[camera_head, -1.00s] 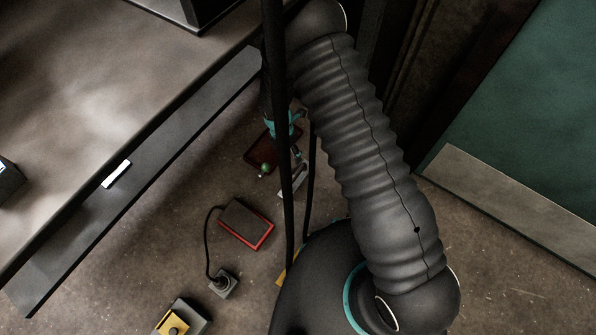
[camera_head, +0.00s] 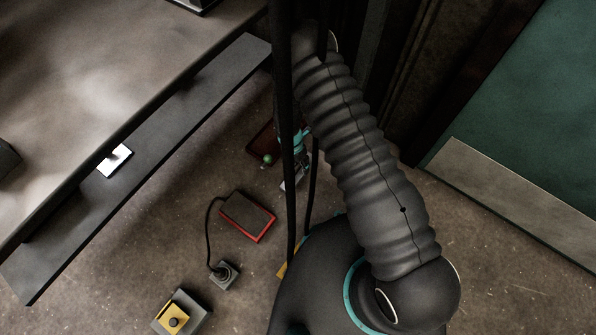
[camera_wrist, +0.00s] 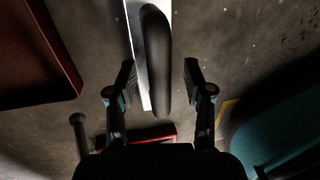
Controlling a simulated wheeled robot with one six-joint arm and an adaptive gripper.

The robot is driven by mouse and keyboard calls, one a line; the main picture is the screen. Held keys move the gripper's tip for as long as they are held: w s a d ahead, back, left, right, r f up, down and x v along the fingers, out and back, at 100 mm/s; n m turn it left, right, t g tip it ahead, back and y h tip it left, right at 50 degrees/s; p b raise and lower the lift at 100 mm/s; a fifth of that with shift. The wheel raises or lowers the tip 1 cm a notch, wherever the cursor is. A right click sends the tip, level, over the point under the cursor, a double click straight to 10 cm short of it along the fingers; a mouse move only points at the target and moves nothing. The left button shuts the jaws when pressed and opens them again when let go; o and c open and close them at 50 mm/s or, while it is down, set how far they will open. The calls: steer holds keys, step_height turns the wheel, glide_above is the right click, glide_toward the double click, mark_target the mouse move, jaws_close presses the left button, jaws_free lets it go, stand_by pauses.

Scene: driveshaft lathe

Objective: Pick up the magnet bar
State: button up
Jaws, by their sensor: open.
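A pale metal bar (camera_wrist: 138,50), which looks like the magnet bar, lies near the floor in the wrist view. A dark rounded long piece (camera_wrist: 156,55) overlaps its right side; I cannot tell whether it is the bar's handle. My gripper (camera_wrist: 159,78) is open, with one finger on each side of the dark piece and a gap to both. In the head view, a small light strip (camera_head: 291,182), likely the same bar, shows below my gripper (camera_head: 297,160). My black hoses and arm hide much of both.
A red-edged pedal (camera_head: 247,217) with a cable to a small grey box (camera_head: 224,273) lies on the floor. A yellow-and-grey box (camera_head: 175,318) is lower left. A dark red box (camera_head: 262,141) is beside my gripper. A long bench ledge (camera_head: 70,227) carries a white plate (camera_head: 115,160).

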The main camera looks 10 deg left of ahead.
steer(key=shift+f, duration=0.15)
jaws_close()
step_height(320, 180, up, 10)
steer(key=shift+r+p, duration=0.1)
steer(key=shift+p, duration=0.35)
stand_by(0.4)
